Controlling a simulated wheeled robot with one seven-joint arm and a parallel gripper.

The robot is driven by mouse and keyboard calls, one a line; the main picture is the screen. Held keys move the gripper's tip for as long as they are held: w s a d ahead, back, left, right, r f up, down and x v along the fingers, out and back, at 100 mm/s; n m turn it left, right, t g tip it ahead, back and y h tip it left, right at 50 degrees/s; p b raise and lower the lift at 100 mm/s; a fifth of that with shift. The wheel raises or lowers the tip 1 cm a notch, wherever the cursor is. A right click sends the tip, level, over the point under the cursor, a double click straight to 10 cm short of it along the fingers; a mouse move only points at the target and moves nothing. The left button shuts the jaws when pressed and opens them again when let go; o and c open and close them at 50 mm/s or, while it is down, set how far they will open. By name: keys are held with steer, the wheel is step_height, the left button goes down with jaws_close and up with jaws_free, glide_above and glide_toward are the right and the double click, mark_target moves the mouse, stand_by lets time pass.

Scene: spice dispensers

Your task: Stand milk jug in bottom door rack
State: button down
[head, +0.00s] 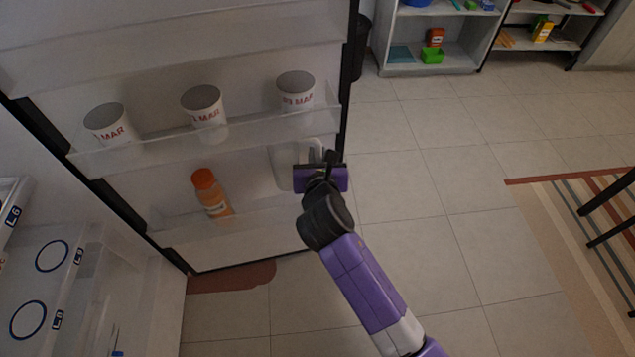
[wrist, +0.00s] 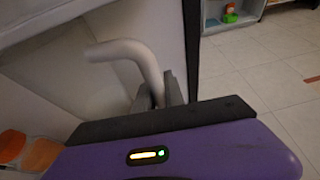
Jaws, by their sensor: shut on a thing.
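The milk jug (head: 284,172) is white and pale against the door, at the right end of the bottom door rack (head: 255,217). It looks upright, partly behind my gripper; I cannot tell whether its base rests on the rack floor. My gripper (head: 331,161) is shut on the jug's handle. In the wrist view the curved white handle (wrist: 128,50) runs down between the fingers (wrist: 163,92), and the jug body is hard to make out.
An orange-capped bottle (head: 210,193) stands left in the same rack. Above it, the upper door rack (head: 160,146) holds three white grey-lidded jars (head: 205,105), close over the jug. The door's dark edge (head: 347,90) is right beside my gripper. Tiled floor (head: 440,170) to the right is clear.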

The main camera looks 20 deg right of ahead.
step_height(320, 180, down, 11)
steer(key=b, duration=0.3)
steer(key=shift+s+r+b, duration=0.1)
steer(key=shift+b, duration=0.3)
steer(key=shift+w, duration=0.2)
steer(key=shift+f, duration=0.2)
steer(key=c, duration=1.7)
jaws_free()
steer(key=shift+f, duration=0.1)
steer(key=shift+s+r, duration=0.2)
steer(key=p+v, duration=0.2)
steer(key=v, duration=0.9)
steer(key=shift+s, duration=0.3)
steer(key=shift+a+r, duration=0.1)
steer(key=shift+a, duration=0.05)
